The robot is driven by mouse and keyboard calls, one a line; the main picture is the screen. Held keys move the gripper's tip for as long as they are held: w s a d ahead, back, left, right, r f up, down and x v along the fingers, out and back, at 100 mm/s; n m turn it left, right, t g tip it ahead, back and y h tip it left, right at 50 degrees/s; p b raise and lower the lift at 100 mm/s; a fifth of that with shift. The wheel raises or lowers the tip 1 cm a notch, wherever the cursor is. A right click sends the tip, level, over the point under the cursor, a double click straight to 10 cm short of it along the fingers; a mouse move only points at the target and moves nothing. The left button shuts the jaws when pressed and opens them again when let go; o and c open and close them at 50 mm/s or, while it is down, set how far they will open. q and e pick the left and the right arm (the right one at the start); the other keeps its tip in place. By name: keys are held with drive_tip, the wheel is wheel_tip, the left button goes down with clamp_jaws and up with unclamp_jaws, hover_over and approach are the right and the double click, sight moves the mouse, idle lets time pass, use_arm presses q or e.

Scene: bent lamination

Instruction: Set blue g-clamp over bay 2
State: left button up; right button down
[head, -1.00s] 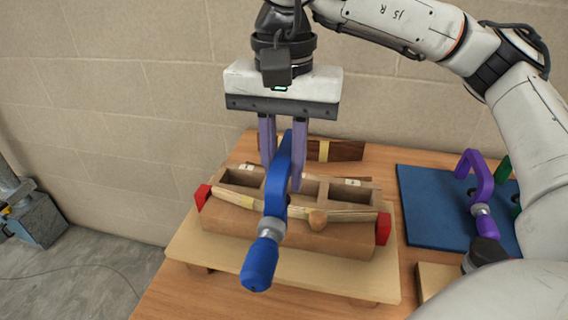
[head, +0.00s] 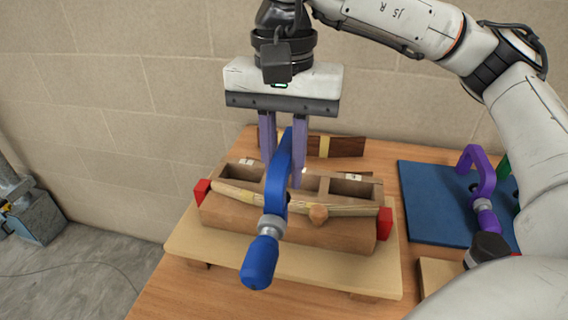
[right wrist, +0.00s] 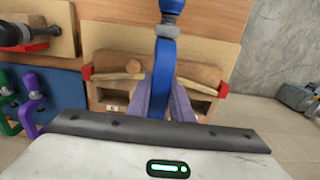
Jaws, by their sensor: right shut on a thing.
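The blue g-clamp (head: 277,185) stands over the middle bay of the wooden form (head: 290,228), its screw and handle hanging in front of the bent strips (head: 240,198). My right gripper (head: 283,180) is above the form with its purple fingers shut on the clamp's frame. In the right wrist view the clamp (right wrist: 165,65) runs up between the fingers (right wrist: 168,105). Whether the clamp touches the strips or the form cannot be told. My left gripper is not in view.
The form has red end blocks (head: 384,224) and rests on a pale board (head: 330,277). A blue mat (head: 425,205) at the right holds a purple clamp (head: 482,185) and a green clamp (head: 504,168). Dark strips (head: 336,146) lie behind the form. A wall stands behind.

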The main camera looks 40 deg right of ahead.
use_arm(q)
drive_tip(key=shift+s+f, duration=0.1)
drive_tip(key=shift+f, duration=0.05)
use_arm(e)
drive_tip(key=shift+f, duration=0.15)
drive_tip(key=shift+f+b, duration=0.5)
drive_tip(key=shift+b, duration=0.1)
drive_tip(key=shift+f+b, duration=0.8)
drive_tip(key=shift+f, duration=0.05)
drive_tip(key=shift+f+b, duration=0.5)
drive_tip(key=shift+f, duration=0.1)
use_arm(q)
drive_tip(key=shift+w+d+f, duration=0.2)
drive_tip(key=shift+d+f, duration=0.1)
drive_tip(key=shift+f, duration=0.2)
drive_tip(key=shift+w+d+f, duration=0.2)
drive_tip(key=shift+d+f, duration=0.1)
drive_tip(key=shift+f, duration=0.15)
use_arm(e)
drive_tip(key=shift+f, duration=0.2)
use_arm(q)
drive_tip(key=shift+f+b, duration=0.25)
drive_tip(key=shift+b, duration=0.15)
use_arm(e)
drive_tip(key=shift+f, duration=0.2)
